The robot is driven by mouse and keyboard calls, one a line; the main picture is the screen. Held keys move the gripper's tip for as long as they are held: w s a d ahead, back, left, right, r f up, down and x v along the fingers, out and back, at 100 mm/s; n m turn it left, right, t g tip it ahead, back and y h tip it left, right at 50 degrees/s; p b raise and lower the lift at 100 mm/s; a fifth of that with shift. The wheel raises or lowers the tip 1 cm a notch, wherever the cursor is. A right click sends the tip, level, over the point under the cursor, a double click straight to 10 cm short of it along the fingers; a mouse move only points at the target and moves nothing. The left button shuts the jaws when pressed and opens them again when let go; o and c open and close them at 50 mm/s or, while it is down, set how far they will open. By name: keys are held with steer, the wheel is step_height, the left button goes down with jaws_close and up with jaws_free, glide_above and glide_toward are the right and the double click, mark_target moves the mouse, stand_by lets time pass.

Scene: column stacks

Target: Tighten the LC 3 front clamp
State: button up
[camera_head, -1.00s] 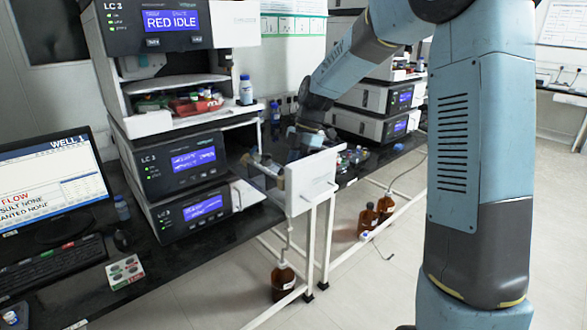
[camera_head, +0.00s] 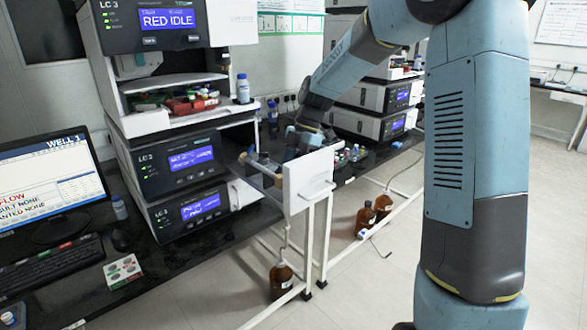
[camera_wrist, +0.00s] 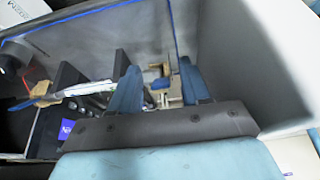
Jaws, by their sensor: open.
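The LC 3 stack (camera_head: 180,165) stands on the bench at left, with a drawer-like compartment with a white front panel (camera_head: 310,180) pulled out at its right side. My gripper (camera_head: 290,155) is low over this compartment, partly hidden behind the panel. In the wrist view my gripper (camera_wrist: 159,68) is open, its two blue fingers apart. A small tan and blue fitting (camera_wrist: 160,84) shows beyond and between the fingers; it may be the front clamp, but I cannot tell. A pale rod-like part (camera_wrist: 105,87) lies to the left of the fingers. No contact is visible.
A grey wall (camera_wrist: 240,60) of the compartment rises close to the right of the fingers. A second instrument stack (camera_head: 375,110) stands behind my arm. A monitor (camera_head: 50,180) and keyboard (camera_head: 55,265) are at left. Brown bottles (camera_head: 366,216) stand on the floor below.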

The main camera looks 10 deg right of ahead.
steer(key=v, duration=1.3)
steer(key=shift+w+d+r, duration=0.15)
steer(key=shift+d+r, duration=0.05)
steer(key=shift+r, duration=0.1)
steer(key=s+m, duration=0.1)
steer(key=s, duration=0.1)
steer(key=s+r+m+t+h, duration=0.1)
steer(key=s+m, duration=0.1)
steer(key=s+r+m, duration=0.1)
steer(key=s, duration=0.1)
steer(key=shift+s+d+m+t, duration=0.2)
steer(key=shift+d+m+t, duration=0.1)
steer(key=shift+m, duration=0.1)
steer(key=s+d+f+m+t+h, duration=0.1)
steer(key=s+d+m+t, duration=0.2)
steer(key=s+m, duration=0.7)
steer(key=s+d+f+m+t+h, duration=0.1)
steer(key=s+d+m+t, duration=0.2)
steer(key=s+m, duration=0.7)
steer(key=s+d, duration=0.2)
steer(key=s, duration=0.3)
steer(key=shift+s+d+t+h, duration=0.25)
steer(key=shift+s+t+h, duration=0.05)
steer(key=shift+s+h, duration=0.1)
